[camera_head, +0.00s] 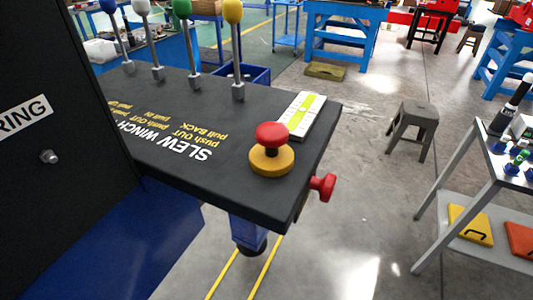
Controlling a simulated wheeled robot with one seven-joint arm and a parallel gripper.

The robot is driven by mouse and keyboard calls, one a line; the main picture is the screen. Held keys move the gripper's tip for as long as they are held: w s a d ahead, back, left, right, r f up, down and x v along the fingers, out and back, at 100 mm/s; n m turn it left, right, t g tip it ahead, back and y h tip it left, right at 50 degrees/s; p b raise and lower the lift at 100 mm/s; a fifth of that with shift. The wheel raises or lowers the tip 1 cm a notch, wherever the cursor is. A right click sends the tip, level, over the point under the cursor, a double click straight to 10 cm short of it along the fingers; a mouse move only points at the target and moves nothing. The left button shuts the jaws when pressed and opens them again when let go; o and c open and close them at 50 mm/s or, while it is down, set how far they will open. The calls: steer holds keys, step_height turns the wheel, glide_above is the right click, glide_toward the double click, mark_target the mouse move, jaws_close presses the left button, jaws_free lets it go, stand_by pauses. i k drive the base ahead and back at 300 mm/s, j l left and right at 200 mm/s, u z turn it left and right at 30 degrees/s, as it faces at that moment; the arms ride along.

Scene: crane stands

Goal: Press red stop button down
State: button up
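The red stop button (271,135) is a mushroom-shaped cap on a yellow round base (271,160). It sits near the front right corner of the black control panel (225,125), upright, with a gap showing between the cap and the base. A second red knob (322,187) sticks out sideways from the panel's right edge. My gripper is not in view.
Levers with a yellow ball (232,12), green ball (182,9), white ball and blue ball stand along the panel's back. A white-and-yellow label block (302,115) lies behind the button. A grey stool (412,128) and a metal cart (460,205) stand right, with open floor between.

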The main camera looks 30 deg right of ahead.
mark_target(271, 135)
steer(key=l+u, duration=0.1)
steer(key=u, duration=0.4)
steer(key=i+l+u, duration=0.15)
steer(key=l+u, duration=0.25)
steer(key=l, duration=0.2)
steer(key=l+u, duration=0.35)
steer(key=l, duration=0.3)
steer(key=l+u, duration=0.15)
steer(key=l, duration=1.5)
steer(key=k+j, duration=0.2)
steer(key=j, duration=0.15)
steer(key=k+j, duration=0.25)
steer(key=k+j+u, duration=0.1)
steer(key=j, duration=0.4)
steer(key=k+j, duration=0.3)
